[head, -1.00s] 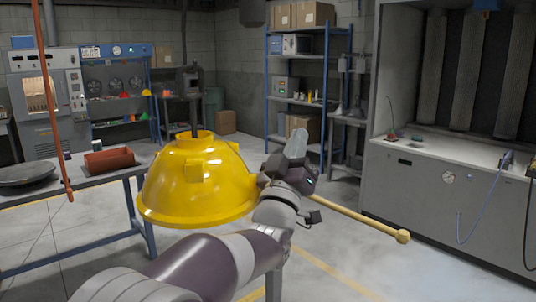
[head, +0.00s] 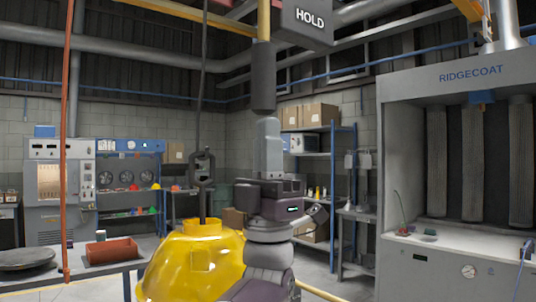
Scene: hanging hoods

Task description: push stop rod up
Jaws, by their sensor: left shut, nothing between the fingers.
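A dark grey cylindrical end (head: 263,78) hangs below the yellow overhead beam, beside a dark box marked HOLD (head: 308,18); it looks like the stop rod's lower end. My left gripper (head: 268,124) points straight up with its fingers shut and empty. Its tips are just below the dark end in the picture; I cannot tell whether they touch. The yellow hood (head: 195,262) hangs from a dark hook (head: 203,168) at lower left, partly hidden by my left arm. My right gripper is out of view.
An orange-red rod (head: 66,150) hangs at the left. A grey RIDGECOAT booth (head: 395,180) stands at the right. Shelves line the back wall.

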